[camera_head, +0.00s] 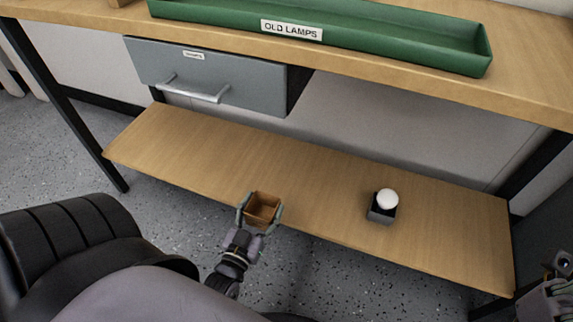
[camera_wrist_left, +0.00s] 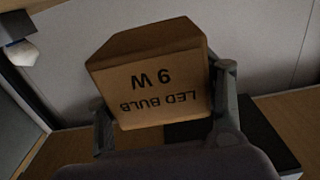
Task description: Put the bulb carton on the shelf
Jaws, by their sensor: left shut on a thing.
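The bulb carton (camera_head: 262,210) is a small brown box. In the head view its top looks open. In the left wrist view the carton (camera_wrist_left: 150,80) shows upside-down print reading "LED BULB 9 W". My left gripper (camera_head: 261,207) is shut on it, one finger on each side. The wooden lower shelf (camera_head: 310,185) runs under the bench, and the carton shows over its front edge; I cannot tell whether it touches the board. My right gripper (camera_head: 558,268) is partly in view at the lower right corner, and its jaws are unclear.
A dark grey block with a white round top (camera_head: 386,201) stands on the shelf to the right. Above are a grey drawer (camera_head: 215,80) and the bench top with a green "OLD LAMPS" tray (camera_head: 390,45). The left half of the shelf is bare.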

